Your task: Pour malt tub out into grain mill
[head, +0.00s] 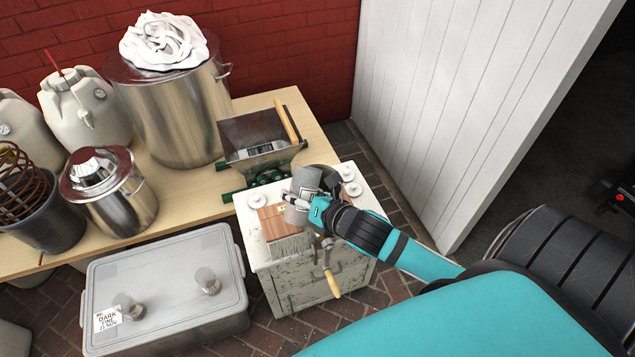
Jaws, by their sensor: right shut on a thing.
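A grey tub (305,179), which looks like the malt tub, is in my right gripper (297,199) above the top of the white cabinet. The gripper hides part of it, and I cannot see into it or tell its exact tilt. A metal hopper on a green frame (262,145), which looks like the grain mill, stands at the right end of the wooden table. Its wide top is open, with a wooden handle at its right. The tub is apart from the hopper, to its right and nearer me. My left gripper is out of view.
The worn white cabinet (292,289) carries white knobs and a crank with a wooden handle (333,284). A large steel pot (178,115), a smaller pot (122,205) and white jugs (88,113) crowd the table (190,188). A lidded grey bin (170,270) sits in front.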

